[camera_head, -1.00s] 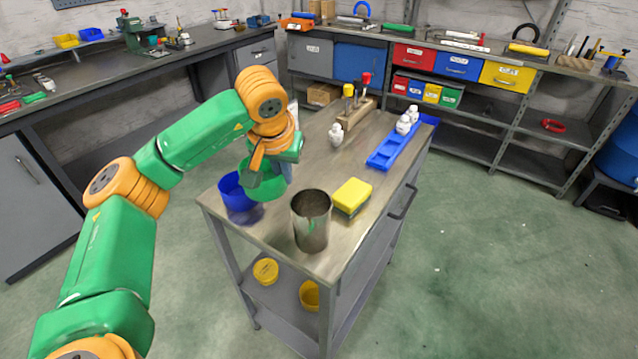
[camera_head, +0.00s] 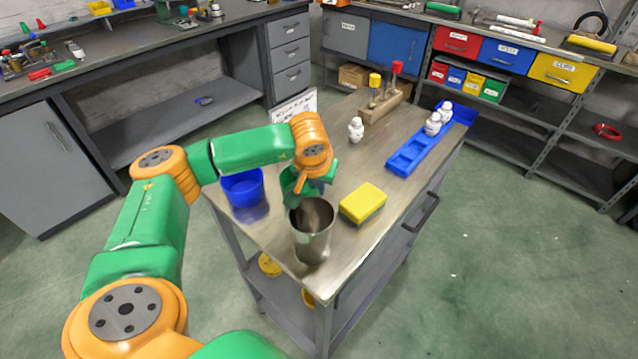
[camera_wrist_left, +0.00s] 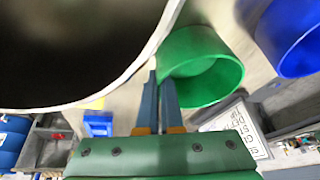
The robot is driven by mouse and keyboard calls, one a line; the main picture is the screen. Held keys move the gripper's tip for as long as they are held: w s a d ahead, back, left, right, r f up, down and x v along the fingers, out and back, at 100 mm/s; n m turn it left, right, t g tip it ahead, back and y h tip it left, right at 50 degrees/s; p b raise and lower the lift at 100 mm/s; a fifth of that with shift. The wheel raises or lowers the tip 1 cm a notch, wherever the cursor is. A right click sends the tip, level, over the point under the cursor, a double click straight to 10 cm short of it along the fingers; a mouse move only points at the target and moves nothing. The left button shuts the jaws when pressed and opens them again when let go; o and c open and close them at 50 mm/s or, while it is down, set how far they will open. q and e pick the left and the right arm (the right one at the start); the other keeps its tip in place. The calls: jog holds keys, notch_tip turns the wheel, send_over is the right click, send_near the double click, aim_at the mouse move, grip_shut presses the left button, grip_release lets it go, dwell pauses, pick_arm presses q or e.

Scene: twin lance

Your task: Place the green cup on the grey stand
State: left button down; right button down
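The green cup (camera_wrist_left: 195,50) shows in the left wrist view between the grey metal cylinder and the blue cup. My left gripper (camera_wrist_left: 158,78) has its two fingers close together at the green cup's near wall and seems to pinch it. In the head view the left gripper (camera_head: 300,190) is just behind the grey metal cylinder (camera_head: 314,240) and mostly hides the green cup. The cylinder stands upright, looks hollow and fills the left of the wrist view. I cannot tell whether it is the grey stand; no other stand is clear. My right gripper is not in view.
A blue cup (camera_head: 243,189) stands left of the gripper on the cart top (camera_head: 375,160). A yellow sponge (camera_head: 363,202) lies right of the cylinder. A blue tray (camera_head: 412,152) with white bottles and a wooden holder (camera_head: 381,104) are farther back.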

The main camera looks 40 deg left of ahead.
pick_arm(q)
jog(key=shift+f, duration=0.2)
jog(key=c, duration=1.1)
grip_release()
jog(key=shift+r, duration=0.1)
jog(key=shift+d+r, duration=0.1)
jog(key=shift+r, duration=0.3)
jog(key=b+v, duration=0.1)
jog(key=v, duration=1)
jog(key=shift+s+r, duration=0.2)
